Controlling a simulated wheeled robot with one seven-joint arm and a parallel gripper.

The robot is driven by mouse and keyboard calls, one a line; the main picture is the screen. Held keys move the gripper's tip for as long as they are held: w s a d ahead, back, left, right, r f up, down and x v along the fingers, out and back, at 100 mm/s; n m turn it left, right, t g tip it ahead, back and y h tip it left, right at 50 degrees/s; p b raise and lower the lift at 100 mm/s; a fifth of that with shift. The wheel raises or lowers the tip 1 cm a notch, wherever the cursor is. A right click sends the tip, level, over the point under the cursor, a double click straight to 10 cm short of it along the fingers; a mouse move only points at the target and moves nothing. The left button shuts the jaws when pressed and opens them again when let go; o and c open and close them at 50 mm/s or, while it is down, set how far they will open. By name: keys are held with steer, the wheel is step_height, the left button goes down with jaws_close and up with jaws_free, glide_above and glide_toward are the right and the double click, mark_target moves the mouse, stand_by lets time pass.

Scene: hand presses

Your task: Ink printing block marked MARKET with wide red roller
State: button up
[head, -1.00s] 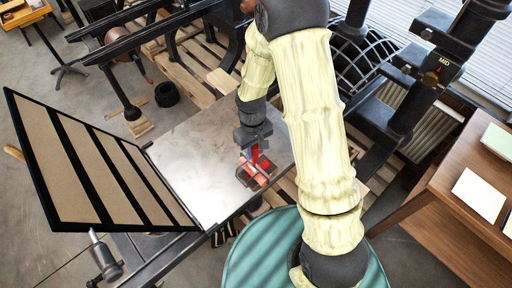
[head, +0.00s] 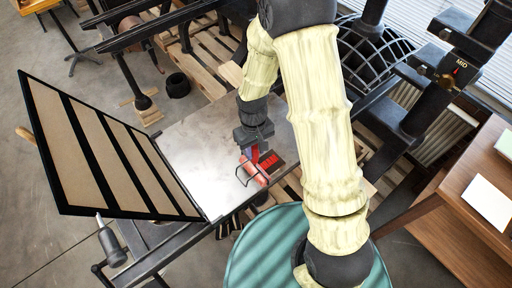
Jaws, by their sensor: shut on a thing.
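My gripper (head: 254,150) points down over the near right part of the metal press bed (head: 190,145). It is shut on the red roller (head: 253,174), whose pinkish-red cylinder and thin dark wire frame show below the fingers. A dark block with a red face (head: 271,162) lies on the bed just right of the roller, close beside or touching it. Its marking is too small to read, so I cannot tell whether it is the MARKET block. My wrist hides part of the area behind the roller.
A framed lid with tan panels (head: 100,150) stands raised at the bed's left edge. Press ironwork and wooden pallets stand behind. A wooden desk with papers (head: 489,201) is at right. The bed's left part is clear.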

steer(key=shift+r, duration=0.1)
steer(key=shift+r+p, duration=2)
steer(key=shift+r, duration=0.45)
steer(key=shift+f, duration=0.1)
